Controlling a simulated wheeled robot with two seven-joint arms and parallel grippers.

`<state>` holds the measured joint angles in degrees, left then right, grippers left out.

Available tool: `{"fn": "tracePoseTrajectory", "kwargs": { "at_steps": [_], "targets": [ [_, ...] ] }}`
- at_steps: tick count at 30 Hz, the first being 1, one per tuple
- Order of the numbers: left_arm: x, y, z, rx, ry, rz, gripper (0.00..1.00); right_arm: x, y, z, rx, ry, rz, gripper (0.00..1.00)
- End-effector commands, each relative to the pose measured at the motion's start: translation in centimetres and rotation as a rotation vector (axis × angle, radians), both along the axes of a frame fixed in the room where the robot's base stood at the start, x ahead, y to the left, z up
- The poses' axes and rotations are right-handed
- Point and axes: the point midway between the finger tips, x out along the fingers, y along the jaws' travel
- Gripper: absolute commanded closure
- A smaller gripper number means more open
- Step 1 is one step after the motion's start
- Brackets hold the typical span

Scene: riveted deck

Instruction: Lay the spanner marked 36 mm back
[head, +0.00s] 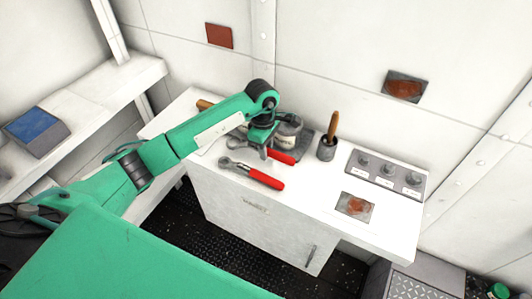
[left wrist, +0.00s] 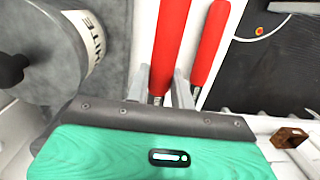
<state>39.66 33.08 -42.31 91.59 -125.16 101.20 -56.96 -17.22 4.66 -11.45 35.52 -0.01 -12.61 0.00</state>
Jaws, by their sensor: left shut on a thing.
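My left gripper (head: 262,140) is over the back left part of the white worktop. It is shut on a red-handled spanner (head: 281,157), near where the handle meets the metal. In the left wrist view this handle (left wrist: 168,45) runs up between the grey fingers (left wrist: 167,92). A second red-handled spanner (head: 262,178) lies on the worktop in front of it. Its handle (left wrist: 208,45) shows to the right of the fingers in the left wrist view. I cannot read a size on either spanner. My right gripper is not in view.
A tin (head: 289,128) stands close behind the gripper. A dark cup (head: 327,149) with a wooden-handled tool is to its right. A panel with three round fittings (head: 386,174) and a rust-marked plate (head: 355,207) lie farther right. The worktop (head: 308,192) between is clear.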

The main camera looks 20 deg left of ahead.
Motion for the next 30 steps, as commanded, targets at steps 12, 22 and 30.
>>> {"fn": "tracePoseTrajectory", "kwargs": {
  "at_steps": [12,22,30],
  "targets": [
    [0.0,0.0,-3.0,0.0,-0.001,-0.001,1.0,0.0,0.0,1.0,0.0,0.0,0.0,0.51],
    [0.0,0.0,-3.3,0.0,0.001,0.0,0.55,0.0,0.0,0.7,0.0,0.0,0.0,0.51],
    [0.0,0.0,-3.1,0.0,0.001,0.0,0.55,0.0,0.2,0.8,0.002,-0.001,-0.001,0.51]
  ]
}}
